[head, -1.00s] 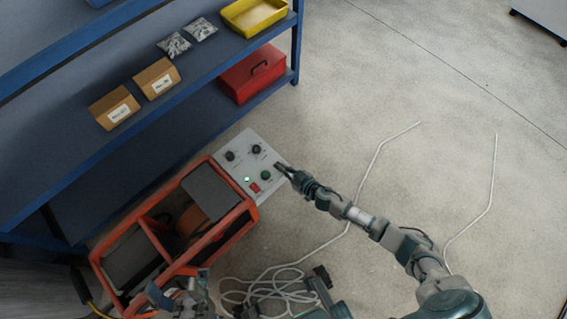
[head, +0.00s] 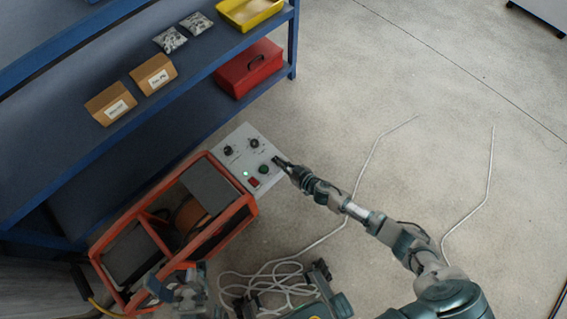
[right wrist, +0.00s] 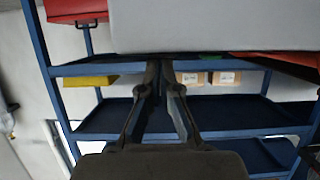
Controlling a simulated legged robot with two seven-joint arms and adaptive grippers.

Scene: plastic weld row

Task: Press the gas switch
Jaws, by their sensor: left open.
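The grey control panel (head: 240,142) sits at the end of the orange-framed machine (head: 252,204). It carries two black knobs (head: 228,151), a green button (head: 264,169), a red switch (head: 253,182) and a lit green lamp (head: 245,174). Its labels are too small to read, so I cannot tell which control is the gas switch. My right gripper (head: 278,161) is shut and empty, with its tips over the panel's right side, beside the green button. Contact is unclear. In the right wrist view its fingers (right wrist: 159,64) point past the panel's grey side (right wrist: 215,28). My left gripper (head: 172,277) is open beside the machine's lower end.
A blue shelf (head: 110,140) stands along the left with cardboard boxes (head: 153,74), silver packets (head: 170,40), a yellow bin (head: 250,12) and a red toolbox (head: 250,68). White cable (head: 265,285) lies coiled on the floor. The floor at right is mostly clear.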

